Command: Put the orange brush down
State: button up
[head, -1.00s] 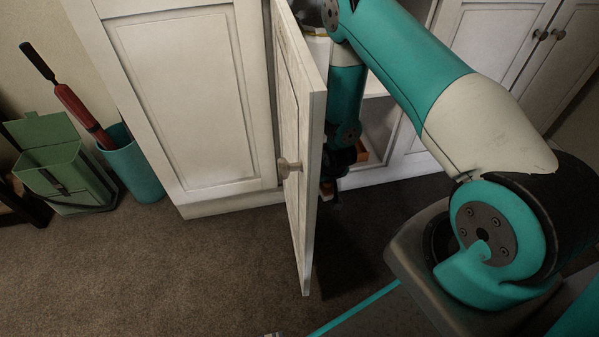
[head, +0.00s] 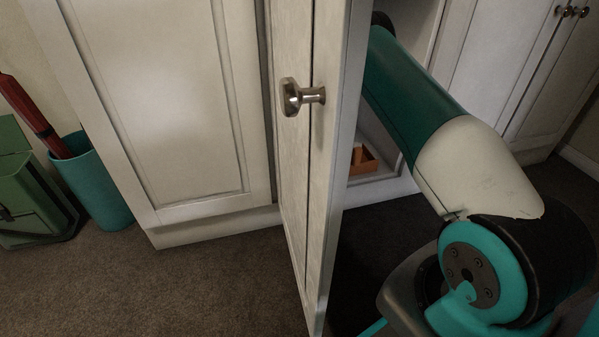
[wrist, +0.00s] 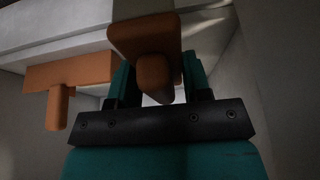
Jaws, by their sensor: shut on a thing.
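In the wrist view, my gripper (wrist: 155,88) is shut on the handle of an orange brush (wrist: 145,36). The brush's wide block lies beyond the fingertips, against or close to a pale shelf surface (wrist: 60,30); I cannot tell whether they touch. A second orange block with a peg-like handle (wrist: 70,75) is to the left, apart from the gripper. In the head view, an orange object (head: 363,162) shows low inside the cabinet; I cannot tell which of the two it is. The cabinet door hides my gripper there.
The open white cabinet door (head: 325,170) with a metal knob stands beside my arm. A closed cabinet panel (head: 160,100) is left of it. A teal bin (head: 100,185) and green box (head: 30,205) stand at far left. Carpet is clear in front.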

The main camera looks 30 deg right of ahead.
jog(key=w+d+b, duration=0.1)
jog(key=w+b, duration=0.1)
jog(key=w, duration=0.2)
jog(key=w+d+b, duration=0.1)
jog(key=w+b, duration=0.1)
jog(key=w, duration=0.2)
jog(key=w+d+b, duration=0.1)
jog(key=w, duration=0.3)
jog(key=shift+d+f+b, duration=0.1)
jog(key=shift+d+b, duration=0.15)
jog(key=shift+b, duration=0.15)
notch_tip(320, 180, down, 4)
jog(key=b, duration=0.3)
jog(key=shift+w+b, duration=0.15)
jog(key=shift+b, duration=0.15)
jog(key=shift+r, duration=0.35)
jog(key=shift+f, duration=0.2)
jog(key=o, duration=0.8)
jog(key=shift+o, duration=0.2)
jog(key=shift+r, duration=0.1)
jog(key=shift+r+p, duration=0.35)
jog(key=shift+p, duration=0.05)
jog(key=p+v, duration=0.6)
jog(key=v, duration=0.5)
jog(key=shift+s+r+p, duration=0.2)
jog(key=shift+s+p, duration=0.05)
jog(key=shift+p, duration=0.15)
